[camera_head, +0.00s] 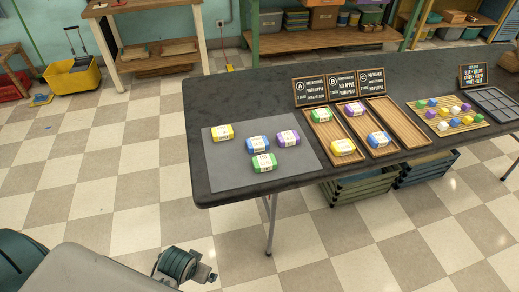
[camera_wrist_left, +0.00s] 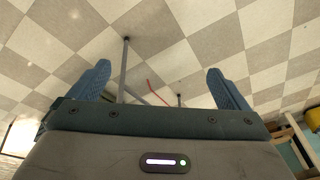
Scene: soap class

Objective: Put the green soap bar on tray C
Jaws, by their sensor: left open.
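The green soap bar (camera_head: 264,162) lies on the grey mat (camera_head: 222,172) at the left of the table, nearest the front edge. Tray C (camera_head: 398,121) is the rightmost of three slatted wooden trays and is empty; a black sign (camera_head: 371,83) marked C stands behind it. My left gripper (camera_wrist_left: 158,67) is open and empty in the left wrist view, with floor and table legs beyond its fingers. It is away from the soap. Part of my arm shows low in the head view; the fingers cannot be made out there. My right gripper is not in view.
A yellow bar (camera_head: 222,131), a blue bar (camera_head: 259,143) and a purple bar (camera_head: 287,138) share the mat. Tray A (camera_head: 329,134) holds green and yellow bars; tray B (camera_head: 365,125) holds purple and blue ones. A bamboo mat (camera_head: 425,123) with small colored pieces lies right of tray C.

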